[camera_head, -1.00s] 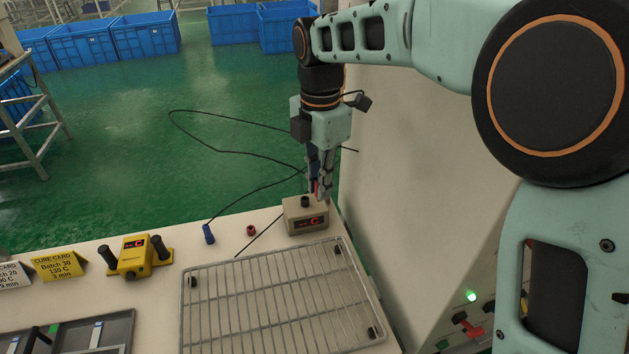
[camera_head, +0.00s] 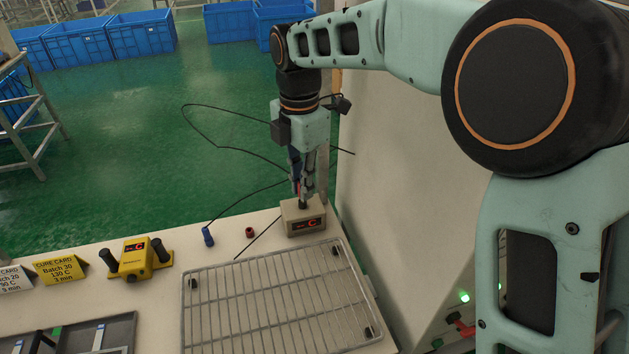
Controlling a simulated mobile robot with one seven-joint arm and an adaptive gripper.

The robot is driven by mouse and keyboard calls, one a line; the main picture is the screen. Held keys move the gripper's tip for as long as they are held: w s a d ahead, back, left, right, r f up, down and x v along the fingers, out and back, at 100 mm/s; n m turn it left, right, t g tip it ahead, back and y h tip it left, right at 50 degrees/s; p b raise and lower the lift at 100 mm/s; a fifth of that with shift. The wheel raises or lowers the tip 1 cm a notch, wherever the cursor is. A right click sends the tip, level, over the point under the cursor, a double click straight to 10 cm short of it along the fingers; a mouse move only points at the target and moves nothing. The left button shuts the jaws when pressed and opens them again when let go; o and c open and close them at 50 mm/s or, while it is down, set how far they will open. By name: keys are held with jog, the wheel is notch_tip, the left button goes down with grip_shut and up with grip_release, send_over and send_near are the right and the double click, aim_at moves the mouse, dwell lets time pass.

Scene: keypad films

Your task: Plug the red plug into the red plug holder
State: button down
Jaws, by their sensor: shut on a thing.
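My gripper (camera_head: 302,194) points down over the bench's back right corner, shut on the red plug (camera_head: 299,186). Only a thin red sliver of the plug shows between the fingers. The fingertips are just above or in front of the dark knob on top of a beige box (camera_head: 303,220); I cannot tell whether they touch it. A short red cylinder with a dark top, which looks like the red plug holder (camera_head: 249,232), stands on the bench to the left of the box, apart from my gripper.
A blue upright piece (camera_head: 208,237) with a black cable stands left of the red cylinder. A wire rack (camera_head: 270,295) lies in front. A yellow box with black handles (camera_head: 135,260) and cure cards (camera_head: 59,267) are at left. A pale cabinet wall (camera_head: 385,180) rises at right.

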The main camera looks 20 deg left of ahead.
jog(key=a+p, duration=0.7)
jog(key=a, duration=1)
jog(key=shift+w+p, duration=0.3)
jog(key=shift+w, duration=0.1)
jog(key=shift+d, duration=0.1)
